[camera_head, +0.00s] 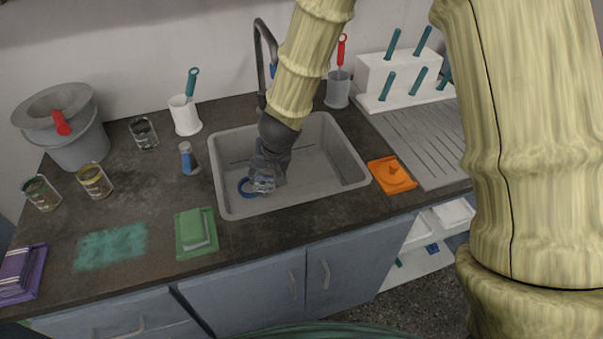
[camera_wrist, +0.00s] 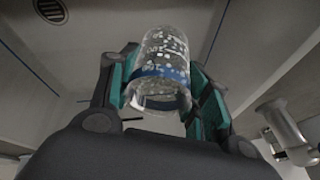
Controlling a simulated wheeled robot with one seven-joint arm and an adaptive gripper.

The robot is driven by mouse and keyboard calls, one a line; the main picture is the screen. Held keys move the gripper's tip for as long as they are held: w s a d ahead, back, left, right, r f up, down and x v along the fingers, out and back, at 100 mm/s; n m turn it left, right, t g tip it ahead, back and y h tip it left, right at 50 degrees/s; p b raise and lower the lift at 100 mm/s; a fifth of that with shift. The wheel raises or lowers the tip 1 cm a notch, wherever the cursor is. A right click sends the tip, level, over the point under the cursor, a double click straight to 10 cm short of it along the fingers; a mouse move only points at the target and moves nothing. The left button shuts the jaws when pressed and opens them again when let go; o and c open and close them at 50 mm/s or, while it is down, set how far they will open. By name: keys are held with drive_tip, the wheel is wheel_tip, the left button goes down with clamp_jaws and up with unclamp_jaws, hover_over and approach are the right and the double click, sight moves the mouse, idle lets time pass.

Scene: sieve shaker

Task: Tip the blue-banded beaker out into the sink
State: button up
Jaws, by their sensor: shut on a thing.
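The blue-banded beaker (camera_head: 262,180) is clear glass with white markings and a blue band. My gripper (camera_head: 268,165) is shut on it and holds it over the left part of the grey sink (camera_head: 325,172). In the wrist view the beaker (camera_wrist: 163,65) sits between the two green finger pads of my gripper (camera_wrist: 165,95). The beaker looks tilted in the head view. I cannot tell whether any liquid is in it. The sink drain (camera_wrist: 50,10) shows at the upper left of the wrist view.
A dark tap (camera_head: 262,60) rises behind the sink, close to my arm. A blue-grey bottle (camera_head: 188,158) stands left of the sink. Other beakers (camera_head: 94,181) and a grey bucket (camera_head: 75,135) stand further left.

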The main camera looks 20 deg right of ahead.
drive_tip(key=shift+w+d+r+m+y+b, duration=0.1)
drive_tip(key=shift+d+r+m+y+b, duration=0.1)
drive_tip(key=shift+d+y+b, duration=0.5)
drive_tip(key=shift+w+d+r+m+y+b, duration=0.1)
drive_tip(key=shift+d+r+y+b, duration=0.1)
drive_tip(key=shift+d+y+b, duration=0.45)
drive_tip(key=shift+w+d+r+g+y+b, duration=0.15)
drive_tip(key=shift+d+r+y, duration=0.15)
drive_tip(key=shift+y, duration=0.35)
drive_tip(key=shift+d+r+g+y+b, duration=0.2)
drive_tip(key=shift+d+y, duration=0.15)
drive_tip(key=shift+y, duration=0.25)
drive_tip(key=shift+d+r+m+y, duration=0.2)
drive_tip(key=shift+r+m+y, duration=0.15)
drive_tip(key=shift+y, duration=0.45)
drive_tip(key=shift+d+r+m+y+p, duration=0.1)
drive_tip(key=shift+r+m+y+p, duration=0.2)
drive_tip(key=shift+y, duration=0.4)
drive_tip(key=shift+d+r+m+y+p, duration=0.15)
drive_tip(key=shift+y+p, duration=0.2)
drive_tip(key=shift+y, duration=0.35)
drive_tip(key=shift+d+r+m+y+p, duration=0.15)
drive_tip(key=shift+y+p, duration=0.2)
drive_tip(key=shift+y, duration=0.35)
drive_tip(key=shift+w+d+r+y+b, duration=0.2)
drive_tip(key=shift+d+y+b, duration=0.2)
drive_tip(key=shift+d+y, duration=0.25)
idle(0.5)
